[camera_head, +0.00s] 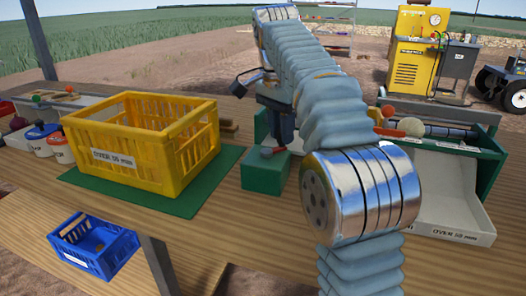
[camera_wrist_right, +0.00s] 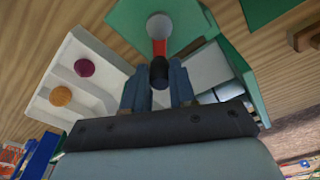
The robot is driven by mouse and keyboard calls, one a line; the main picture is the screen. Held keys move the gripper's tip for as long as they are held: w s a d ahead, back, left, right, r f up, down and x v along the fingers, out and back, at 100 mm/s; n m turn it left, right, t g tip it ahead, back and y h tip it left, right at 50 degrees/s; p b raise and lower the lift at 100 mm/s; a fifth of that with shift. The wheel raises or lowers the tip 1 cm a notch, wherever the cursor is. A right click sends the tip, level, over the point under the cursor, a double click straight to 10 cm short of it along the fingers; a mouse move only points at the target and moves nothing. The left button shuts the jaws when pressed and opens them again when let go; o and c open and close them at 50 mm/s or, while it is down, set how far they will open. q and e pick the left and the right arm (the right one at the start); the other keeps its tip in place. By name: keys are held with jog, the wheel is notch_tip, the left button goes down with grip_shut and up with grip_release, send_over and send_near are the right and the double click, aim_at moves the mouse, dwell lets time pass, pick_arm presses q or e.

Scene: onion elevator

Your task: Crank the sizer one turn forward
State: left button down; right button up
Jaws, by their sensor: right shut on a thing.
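The sizer (camera_head: 488,168) is a green-sided machine with dark rollers and a white chute, partly hidden behind my right arm. A green block (camera_head: 264,176) stands at its left, with a small red part on top. My right gripper (camera_head: 283,138) is above this block, pointing down; its fingertips are hard to make out there. In the right wrist view, the crank handle (camera_wrist_right: 159,48) has a pale round end, a red band and a black grip. My right gripper (camera_wrist_right: 158,92) is shut on the black grip. My left gripper is not in view.
A yellow crate (camera_head: 120,172) stands on a green mat left of the block. A blue crate (camera_head: 92,262) is lower, at the front left. A white tray (camera_wrist_right: 50,98) in the wrist view holds a purple onion (camera_wrist_right: 84,68) and an orange one (camera_wrist_right: 61,96). Tubs stand far left.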

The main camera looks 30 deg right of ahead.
jog(key=shift+s+a+b, duration=0.15)
jog(key=shift+s+b, duration=0.2)
jog(key=shift+s, duration=0.1)
jog(key=shift+s+a+f+b, duration=0.1)
jog(key=shift+s+a+b, duration=0.1)
jog(key=shift+s+b, duration=0.35)
jog(key=shift+s+a, duration=0.1)
jog(key=shift+s, duration=0.05)
